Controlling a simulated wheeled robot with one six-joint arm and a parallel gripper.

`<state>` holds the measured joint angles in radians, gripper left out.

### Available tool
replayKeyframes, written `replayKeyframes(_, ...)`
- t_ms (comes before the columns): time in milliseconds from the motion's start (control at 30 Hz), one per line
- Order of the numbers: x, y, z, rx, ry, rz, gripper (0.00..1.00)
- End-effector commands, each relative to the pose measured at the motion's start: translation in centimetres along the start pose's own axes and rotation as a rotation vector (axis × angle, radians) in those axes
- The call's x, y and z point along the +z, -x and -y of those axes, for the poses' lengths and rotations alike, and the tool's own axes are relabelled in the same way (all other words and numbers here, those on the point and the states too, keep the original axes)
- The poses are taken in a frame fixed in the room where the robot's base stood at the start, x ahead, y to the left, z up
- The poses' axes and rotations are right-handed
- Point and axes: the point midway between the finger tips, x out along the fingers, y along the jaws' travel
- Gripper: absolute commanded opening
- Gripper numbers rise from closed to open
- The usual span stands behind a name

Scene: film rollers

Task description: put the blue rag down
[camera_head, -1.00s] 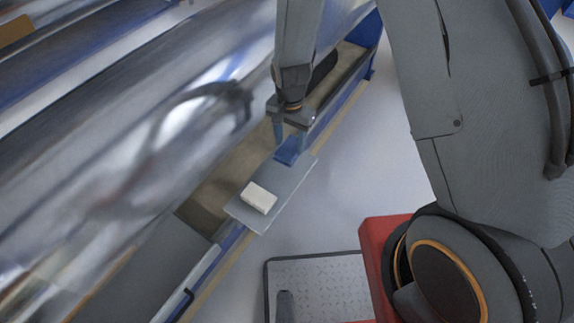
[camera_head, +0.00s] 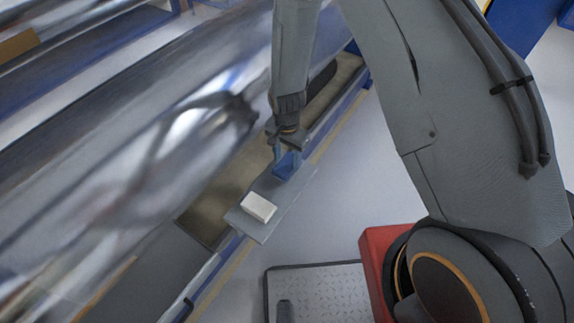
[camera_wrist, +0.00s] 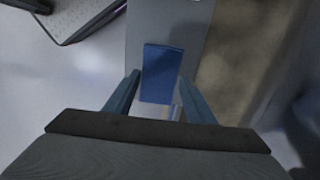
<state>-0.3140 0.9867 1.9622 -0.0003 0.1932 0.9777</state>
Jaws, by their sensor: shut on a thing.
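The blue rag (camera_head: 287,165) is at the far end of a narrow grey shelf (camera_head: 241,222) beside the big shiny roller. My gripper (camera_head: 287,154) is pointing down at the rag, shut on it. In the wrist view the rag (camera_wrist: 161,72) shows as a flat blue rectangle between the two blue fingers of my gripper (camera_wrist: 158,95), with the shelf (camera_wrist: 168,22) beyond it. I cannot tell whether the rag's underside touches the shelf.
A white block (camera_head: 258,207) lies on the near end of the shelf. The shiny roller (camera_head: 130,170) runs close along the shelf's left. Pale floor (camera_head: 350,190) is open to the right. A metal tread plate (camera_head: 320,290) lies at the bottom.

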Motion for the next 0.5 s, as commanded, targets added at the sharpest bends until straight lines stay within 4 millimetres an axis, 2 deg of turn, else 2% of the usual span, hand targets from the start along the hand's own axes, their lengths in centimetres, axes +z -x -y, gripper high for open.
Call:
replayKeyframes(233, 0.0, -2.8, -0.1, 0.001, 0.000, 0.001, 0.21)
replayKeyframes(433, 0.0, -3.9, 0.0, -0.001, 0.000, -0.001, 0.21)
replayKeyframes(467, 0.0, -3.9, 0.0, -0.001, 0.000, -0.001, 0.17)
replayKeyframes(500, 0.0, -4.0, 0.0, -0.001, 0.000, -0.001, 0.17)
